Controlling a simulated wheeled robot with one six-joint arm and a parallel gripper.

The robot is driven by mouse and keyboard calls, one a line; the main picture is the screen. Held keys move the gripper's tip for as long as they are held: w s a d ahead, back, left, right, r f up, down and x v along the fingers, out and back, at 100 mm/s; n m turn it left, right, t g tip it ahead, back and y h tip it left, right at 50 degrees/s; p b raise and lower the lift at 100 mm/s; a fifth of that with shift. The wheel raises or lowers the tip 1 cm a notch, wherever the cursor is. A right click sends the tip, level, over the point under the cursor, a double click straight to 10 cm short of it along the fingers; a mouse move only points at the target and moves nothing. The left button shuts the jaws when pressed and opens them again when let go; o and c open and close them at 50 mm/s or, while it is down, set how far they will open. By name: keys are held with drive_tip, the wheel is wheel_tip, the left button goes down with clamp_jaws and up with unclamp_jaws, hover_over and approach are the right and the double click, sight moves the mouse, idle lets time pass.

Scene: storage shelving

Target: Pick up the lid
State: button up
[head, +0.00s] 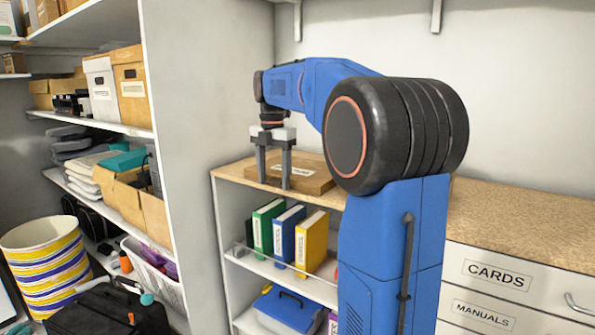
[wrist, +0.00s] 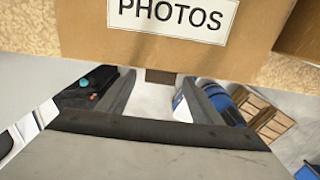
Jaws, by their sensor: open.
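The lid (head: 318,181) looks like a flat brown cardboard piece with a pale label. It lies on the wood-topped shelf unit in the head view. The wrist view shows a brown cardboard face (wrist: 90,40) with a label reading PHOTOS, which appears to be the lid. My gripper (head: 274,184) points down at the lid's left part, its two fingers apart and empty. In the head view the fingers overlap the lid, and I cannot tell whether they touch it. The wrist view also shows the open fingers (wrist: 160,98), with nothing held between them.
Green, blue and yellow binders (head: 284,235) stand on the shelf below. A tall white panel (head: 205,90) rises to the left. A wood-topped drawer cabinet (head: 520,225) extends to the right with a clear top. A striped basket (head: 45,265) stands at the lower left.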

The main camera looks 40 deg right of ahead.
drive_tip(key=c, duration=1.2)
drive_tip(key=shift+o, duration=0.2)
